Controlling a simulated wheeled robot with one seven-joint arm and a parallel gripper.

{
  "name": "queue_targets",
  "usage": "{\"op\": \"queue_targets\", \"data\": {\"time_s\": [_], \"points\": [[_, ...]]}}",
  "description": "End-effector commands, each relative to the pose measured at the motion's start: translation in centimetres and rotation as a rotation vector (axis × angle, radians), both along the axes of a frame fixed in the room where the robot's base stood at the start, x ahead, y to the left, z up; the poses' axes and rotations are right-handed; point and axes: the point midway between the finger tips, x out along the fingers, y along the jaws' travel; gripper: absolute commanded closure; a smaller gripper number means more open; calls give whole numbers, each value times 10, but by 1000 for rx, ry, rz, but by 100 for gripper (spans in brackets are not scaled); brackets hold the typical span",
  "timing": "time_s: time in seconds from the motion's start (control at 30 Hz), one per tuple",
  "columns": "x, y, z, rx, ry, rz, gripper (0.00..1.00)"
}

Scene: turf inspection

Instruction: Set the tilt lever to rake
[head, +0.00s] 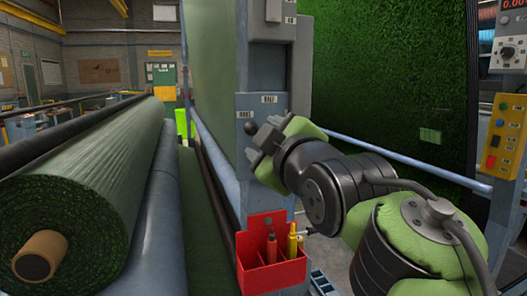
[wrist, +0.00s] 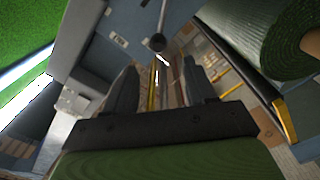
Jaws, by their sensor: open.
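The tilt lever shows as a dark ball knob (head: 250,128) on the blue-grey post in the head view. In the wrist view the knob (wrist: 157,42) sits on a thin rod, just beyond and between the fingertips. A small label that seems to read RAKE (head: 245,114) is on the post beside the knob. Another label, HALF (head: 268,99), is higher and to the right. My gripper (head: 262,142) is open and empty beside the knob. Both fingers (wrist: 160,72) show apart in the wrist view, with no visible contact with the knob. The lever's pivot is hidden.
A red holder (head: 247,275) with tools hangs on the post below my gripper. A large green turf roll (head: 90,165) lies at the left. A yellow button panel (head: 502,135) stands at the right. A grey box (head: 272,30) is on the post above.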

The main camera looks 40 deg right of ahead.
Motion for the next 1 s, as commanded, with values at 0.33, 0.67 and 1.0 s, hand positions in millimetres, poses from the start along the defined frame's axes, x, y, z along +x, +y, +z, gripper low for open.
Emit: {"op": "queue_targets", "data": {"time_s": [0.33, 0.67, 1.0], "points": [[-66, 20, 0, 0, 1, 1, 45], [-69, 20, -1, 1, 2, 0, 45], [-57, 39, -39, 191, 116, 49, 45]]}}
